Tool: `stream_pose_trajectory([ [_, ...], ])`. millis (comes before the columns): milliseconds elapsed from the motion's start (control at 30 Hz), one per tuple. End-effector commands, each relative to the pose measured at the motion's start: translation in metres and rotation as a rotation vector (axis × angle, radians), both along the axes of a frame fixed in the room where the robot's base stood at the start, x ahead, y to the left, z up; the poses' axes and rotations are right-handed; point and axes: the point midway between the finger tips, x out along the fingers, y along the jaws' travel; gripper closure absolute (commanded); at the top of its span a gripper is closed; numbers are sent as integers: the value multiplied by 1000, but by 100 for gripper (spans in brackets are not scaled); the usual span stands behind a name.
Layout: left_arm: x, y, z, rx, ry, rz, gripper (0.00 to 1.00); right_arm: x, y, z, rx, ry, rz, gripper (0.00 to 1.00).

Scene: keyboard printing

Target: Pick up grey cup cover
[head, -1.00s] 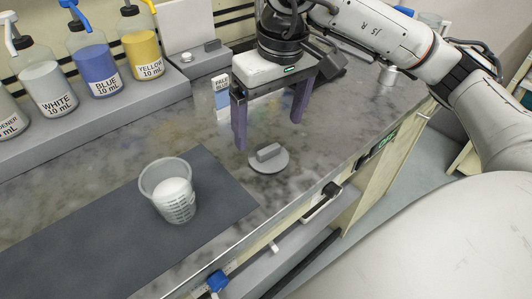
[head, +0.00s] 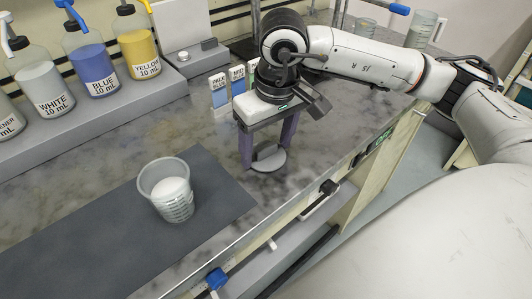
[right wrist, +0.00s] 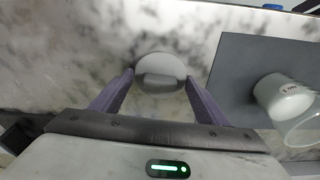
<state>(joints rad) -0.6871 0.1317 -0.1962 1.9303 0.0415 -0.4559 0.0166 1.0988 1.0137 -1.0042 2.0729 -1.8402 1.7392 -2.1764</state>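The grey cup cover (head: 270,159), a round disc with a raised bar handle, lies flat on the marble counter, right of the dark mat. My right gripper (head: 267,160) is just above it, pointing down, and partly hides it. In the right wrist view the cover (right wrist: 160,66) lies between and just beyond the fingertips of my open gripper (right wrist: 159,78). Whether a finger touches the cover I cannot tell. My left gripper is not in view.
A clear cup (head: 168,190) with white contents stands on the dark mat (head: 90,232). Dispenser bottles (head: 93,58) line a grey ledge behind. Small colour cards (head: 218,90) stand behind my right gripper. The counter's front edge with drawer handles (head: 328,188) is close by.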

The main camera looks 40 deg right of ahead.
Motion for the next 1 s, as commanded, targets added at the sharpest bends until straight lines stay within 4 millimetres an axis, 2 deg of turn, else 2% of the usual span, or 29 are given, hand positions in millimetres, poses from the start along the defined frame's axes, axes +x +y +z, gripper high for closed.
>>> stream_pose_trajectory([
  [33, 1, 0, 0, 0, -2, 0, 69, 0, 0, 0, 0, 0, 0, 42],
  [100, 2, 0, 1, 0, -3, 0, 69, 0, 0, 0, 0, 0, 0, 53],
  [133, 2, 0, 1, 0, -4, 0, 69, 0, 0, 0, 0, 0, 0, 55],
  [500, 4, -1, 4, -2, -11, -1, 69, 1, 0, 6, 1, -3, -1, 55],
  [567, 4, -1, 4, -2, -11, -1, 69, 1, 0, 13, 1, -5, -1, 55],
  [900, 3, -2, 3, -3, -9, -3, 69, 1, 1, 79, 2, -6, 0, 55],
  [1000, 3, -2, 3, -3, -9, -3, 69, 1, 1, 92, 2, -4, 0, 55],
])
